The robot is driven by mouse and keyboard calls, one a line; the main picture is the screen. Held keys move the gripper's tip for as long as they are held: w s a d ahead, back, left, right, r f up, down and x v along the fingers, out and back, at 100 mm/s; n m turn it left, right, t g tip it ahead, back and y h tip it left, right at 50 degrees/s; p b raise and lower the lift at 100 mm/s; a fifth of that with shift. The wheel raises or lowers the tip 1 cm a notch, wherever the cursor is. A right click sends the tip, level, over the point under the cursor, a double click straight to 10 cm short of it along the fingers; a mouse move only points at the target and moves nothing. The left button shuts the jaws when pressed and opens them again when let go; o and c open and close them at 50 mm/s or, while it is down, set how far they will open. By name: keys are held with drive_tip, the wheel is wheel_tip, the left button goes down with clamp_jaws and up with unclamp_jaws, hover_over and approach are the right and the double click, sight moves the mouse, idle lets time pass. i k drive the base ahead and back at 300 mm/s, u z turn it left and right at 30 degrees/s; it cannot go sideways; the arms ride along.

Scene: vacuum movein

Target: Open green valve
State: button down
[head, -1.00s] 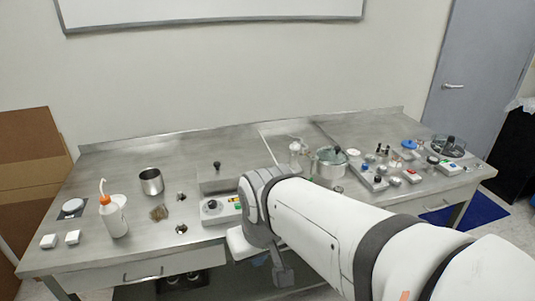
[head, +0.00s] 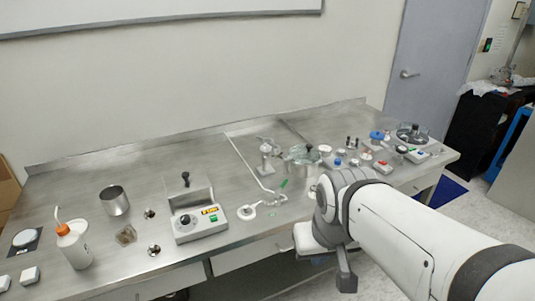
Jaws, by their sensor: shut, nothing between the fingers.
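A small green piece (head: 284,183), which looks like the green valve's handle, stands beside the thin tubing on the steel bench, left of the glass-lidded pot. A smaller green mark (head: 272,214) lies nearer the front, by a round white fitting (head: 247,212). The parts are too small to tell the handle's exact position. My gripper (head: 346,283) is shut and empty, pointing down in front of the bench's front edge. It is to the right of the green piece, nearer the camera and apart from it.
A control box (head: 199,224) with a display sits left of the tubing. A pot (head: 301,166) stands behind my wrist, with several small valves and boxes farther right. A steel cup (head: 115,201) and orange-capped wash bottle (head: 74,246) stand left.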

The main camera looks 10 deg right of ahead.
sight(276, 193)
drive_tip(key=u, duration=0.05)
drive_tip(key=i, duration=1)
drive_tip(key=z, duration=0.05)
